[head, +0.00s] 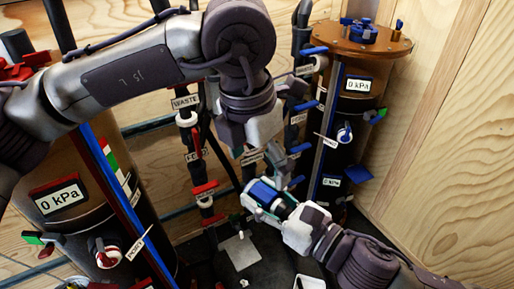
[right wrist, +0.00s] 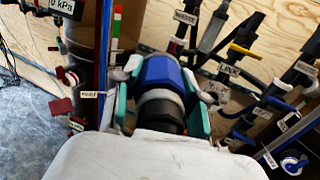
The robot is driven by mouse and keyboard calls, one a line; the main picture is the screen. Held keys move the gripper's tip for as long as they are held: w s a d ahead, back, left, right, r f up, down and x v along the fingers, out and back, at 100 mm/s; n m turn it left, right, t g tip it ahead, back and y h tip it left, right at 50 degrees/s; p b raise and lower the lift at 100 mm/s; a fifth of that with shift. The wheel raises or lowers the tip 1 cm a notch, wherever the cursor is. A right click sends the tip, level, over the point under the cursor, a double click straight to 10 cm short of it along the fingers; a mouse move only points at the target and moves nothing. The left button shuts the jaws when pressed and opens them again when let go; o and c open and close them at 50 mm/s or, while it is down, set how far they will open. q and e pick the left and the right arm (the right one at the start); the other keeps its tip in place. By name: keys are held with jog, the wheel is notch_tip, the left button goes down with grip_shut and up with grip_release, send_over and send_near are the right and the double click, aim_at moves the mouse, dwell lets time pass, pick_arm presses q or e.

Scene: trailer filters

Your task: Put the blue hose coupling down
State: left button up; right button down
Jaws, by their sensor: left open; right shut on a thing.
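The blue hose coupling (head: 263,191), with a blue collar, a pale ring and a dark end, is between the fingers of my right gripper (head: 268,196), which is shut on it. In the right wrist view the coupling (right wrist: 161,74) sits between the green-padded fingers, its dark end toward the camera. The coupling is held in the air in front of the hoses. My left gripper (head: 256,150) is open, pointing down just above the coupling and right gripper. Whether it touches the coupling cannot be told.
A left filter cylinder (head: 85,165) with a 0 kPa label and a right filter cylinder (head: 369,110) flank the workspace. Dark hoses with labelled red and blue valves (head: 204,188) hang between them. A pale square plate (head: 241,251) and a white tray (head: 310,283) lie below.

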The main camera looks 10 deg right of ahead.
aim_at(262, 189)
pick_arm(q)
jog(key=f, duration=0.5)
jog(key=d+f, duration=0.1)
jog(key=f, duration=0.2)
jog(key=shift+w+f, duration=0.3)
jog(key=shift+w, duration=0.05)
jog(key=c, duration=1.2)
jog(key=shift+c, duration=0.4)
pick_arm(e)
jog(key=c, duration=0.7)
grip_release()
jog(key=shift+o, duration=0.8)
jog(key=shift+f, duration=0.1)
